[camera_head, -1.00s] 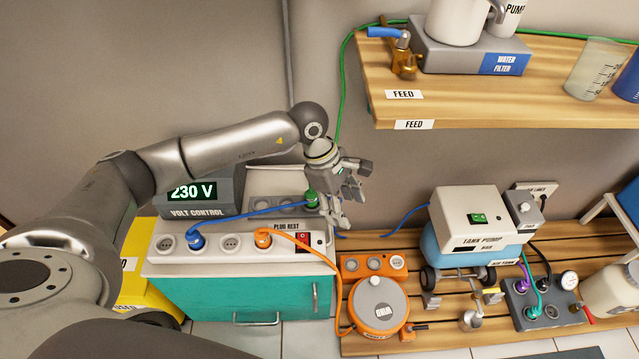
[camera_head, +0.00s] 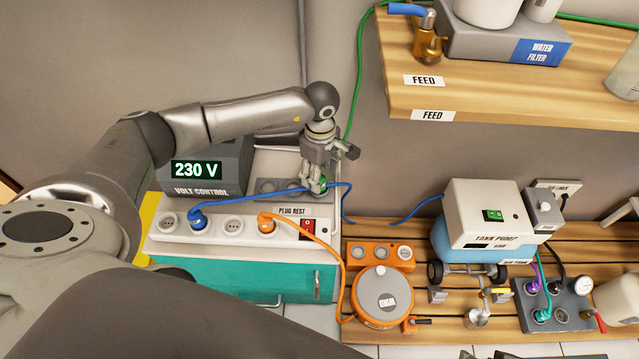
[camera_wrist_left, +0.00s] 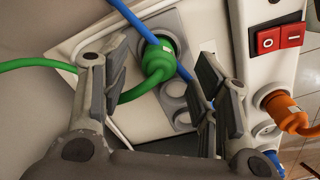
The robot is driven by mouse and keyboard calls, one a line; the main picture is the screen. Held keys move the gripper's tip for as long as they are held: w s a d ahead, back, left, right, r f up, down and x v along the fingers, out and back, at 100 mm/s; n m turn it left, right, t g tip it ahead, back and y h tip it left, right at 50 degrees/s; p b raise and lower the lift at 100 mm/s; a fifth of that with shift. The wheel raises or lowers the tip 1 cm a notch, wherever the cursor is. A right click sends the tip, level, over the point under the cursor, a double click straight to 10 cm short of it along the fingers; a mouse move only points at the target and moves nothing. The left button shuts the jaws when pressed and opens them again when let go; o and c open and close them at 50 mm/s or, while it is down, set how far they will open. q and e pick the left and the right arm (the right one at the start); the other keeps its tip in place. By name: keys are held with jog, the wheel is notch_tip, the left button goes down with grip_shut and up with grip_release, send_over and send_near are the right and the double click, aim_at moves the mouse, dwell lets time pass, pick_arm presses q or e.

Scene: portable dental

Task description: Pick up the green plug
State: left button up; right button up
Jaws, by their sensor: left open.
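The green plug (camera_wrist_left: 158,62) sits in a socket of the grey plug rest, with its green cable running off to the left in the left wrist view. In the head view only a bit of the green plug (camera_head: 322,183) shows, behind my left gripper's fingers. My left gripper (camera_head: 318,187) is open and reaches down over the plug. In the left wrist view the fingers of my left gripper (camera_wrist_left: 162,90) stand on either side of the plug, apart from it. A blue cable passes close beside the plug. My right gripper is not in view.
The white power strip (camera_head: 180,226) in front holds a blue plug (camera_head: 197,218) and an orange plug (camera_head: 266,223) beside a red switch (camera_head: 307,229). The volt control box (camera_head: 205,165) stands behind it to the left. A wooden shelf (camera_head: 500,95) overhangs on the right.

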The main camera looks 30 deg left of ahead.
pick_arm(q)
notch_tip(320, 180, down, 4)
jog(key=shift+a+r, duration=0.1)
jog(key=shift+r, duration=0.1)
jog(key=c, duration=1.2)
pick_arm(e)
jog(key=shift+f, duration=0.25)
pick_arm(q)
jog(key=shift+r, duration=0.2)
